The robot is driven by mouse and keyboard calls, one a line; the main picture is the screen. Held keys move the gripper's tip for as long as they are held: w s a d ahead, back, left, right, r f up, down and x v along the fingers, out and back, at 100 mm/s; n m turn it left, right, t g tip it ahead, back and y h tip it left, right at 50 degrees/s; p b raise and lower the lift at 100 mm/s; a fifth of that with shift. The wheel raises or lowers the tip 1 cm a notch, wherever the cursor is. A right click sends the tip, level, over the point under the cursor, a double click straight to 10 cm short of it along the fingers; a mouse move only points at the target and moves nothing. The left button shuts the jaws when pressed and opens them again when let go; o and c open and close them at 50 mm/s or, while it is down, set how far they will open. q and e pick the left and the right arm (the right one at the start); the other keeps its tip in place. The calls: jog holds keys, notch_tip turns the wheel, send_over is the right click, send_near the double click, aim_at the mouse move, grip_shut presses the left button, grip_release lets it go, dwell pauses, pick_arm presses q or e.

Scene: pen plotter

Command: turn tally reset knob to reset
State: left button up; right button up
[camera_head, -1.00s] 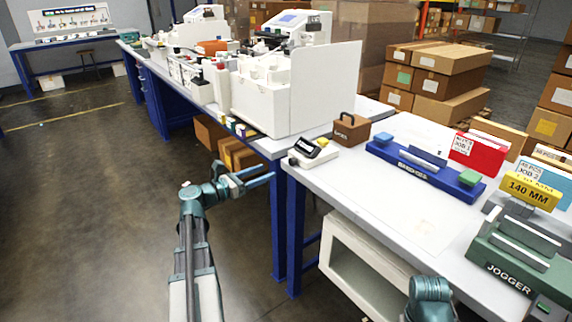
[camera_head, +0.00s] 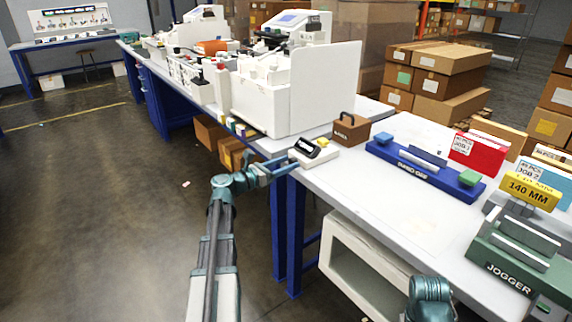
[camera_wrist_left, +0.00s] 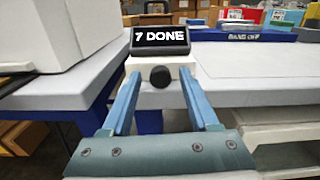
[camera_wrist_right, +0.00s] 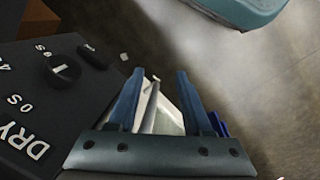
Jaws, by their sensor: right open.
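The tally counter is a small white box (camera_head: 318,159) with a black display (camera_head: 307,147), at the near left corner of the right table. In the left wrist view the display (camera_wrist_left: 160,40) reads "7 DONE". A round black knob (camera_wrist_left: 160,76) sits on the box's front face below it. My left gripper (camera_head: 288,165) is at the table edge in front of the box. In the left wrist view its blue fingers (camera_wrist_left: 160,85) are open, one on each side of the knob, with no visible contact. My right gripper (camera_wrist_right: 155,80) is open and empty, beside a dark panel.
A brown case (camera_head: 351,130) stands behind the tally. A blue banding fixture (camera_head: 425,172) and a green jogger (camera_head: 520,258) are farther right. A large white machine (camera_head: 290,90) stands at the left. The dark panel (camera_wrist_right: 50,100) has its own knob (camera_wrist_right: 62,70).

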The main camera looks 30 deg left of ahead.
pick_arm(q)
grip_shut()
jog(key=shift+m, duration=2)
jog(key=shift+o, duration=0.7)
grip_release()
jog(key=v, duration=1.3)
jog(key=shift+s, duration=0.4)
jog(key=shift+a, duration=0.1)
